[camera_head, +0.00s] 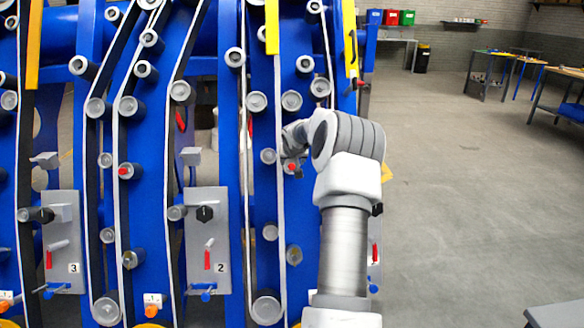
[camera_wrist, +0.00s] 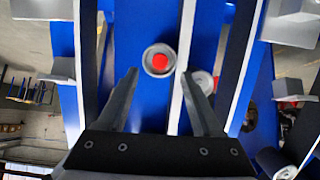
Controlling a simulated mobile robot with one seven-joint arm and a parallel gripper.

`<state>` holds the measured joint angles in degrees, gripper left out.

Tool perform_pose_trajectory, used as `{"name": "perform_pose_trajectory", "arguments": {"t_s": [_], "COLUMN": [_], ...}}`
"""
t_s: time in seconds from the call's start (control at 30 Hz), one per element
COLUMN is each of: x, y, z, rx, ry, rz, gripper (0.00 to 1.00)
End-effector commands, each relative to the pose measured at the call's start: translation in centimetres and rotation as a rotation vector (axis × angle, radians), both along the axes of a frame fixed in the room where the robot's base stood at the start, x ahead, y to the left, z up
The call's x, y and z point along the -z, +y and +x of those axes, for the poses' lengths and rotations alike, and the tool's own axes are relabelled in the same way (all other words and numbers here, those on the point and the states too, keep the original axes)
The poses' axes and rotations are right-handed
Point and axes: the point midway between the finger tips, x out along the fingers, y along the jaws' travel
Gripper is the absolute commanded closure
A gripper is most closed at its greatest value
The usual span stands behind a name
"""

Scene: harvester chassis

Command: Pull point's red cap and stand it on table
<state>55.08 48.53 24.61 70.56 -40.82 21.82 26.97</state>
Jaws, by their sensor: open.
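A red cap (camera_head: 291,167) sits at the centre of a grey round point on the blue chassis. In the wrist view the red cap (camera_wrist: 160,63) is ringed by its grey rim, just ahead of and between my fingertips. My gripper (camera_wrist: 159,74) is open and empty, with one finger on each side of the cap's line. In the head view my gripper (camera_head: 293,148) is small and partly hidden by my wrist. A grey tabletop corner (camera_head: 556,314) shows at the lower right; several wooden-topped tables (camera_head: 495,54) stand far back right. I cannot tell which is the task's table.
Another red-centred point (camera_head: 124,171) is on the chassis to the left. Several grey rollers, pale belts and panels marked 2 (camera_head: 207,240) and 3 (camera_head: 63,242) crowd around. The concrete floor (camera_head: 460,200) at the right is clear.

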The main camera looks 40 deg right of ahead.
Motion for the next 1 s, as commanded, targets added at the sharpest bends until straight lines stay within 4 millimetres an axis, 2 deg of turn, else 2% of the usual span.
{"name": "perform_pose_trajectory", "arguments": {"t_s": [0.1,0.3,0.5,0.83,1.0], "x": [1.4,3.0,3.7,3.8,3.8], "y": [-0.8,-1.8,-2.4,-2.5,-2.4], "z": [1.0,2.3,2.8,2.9,2.9], "rx": [-0.001,-0.001,0.0,-0.001,-0.001], "ry": [0.0,0.0,0.0,0.0,0.0], "rz": [0.001,0.001,0.0,-0.001,-0.001], "gripper": [0.33,0.33,0.33,0.33,0.64]}}
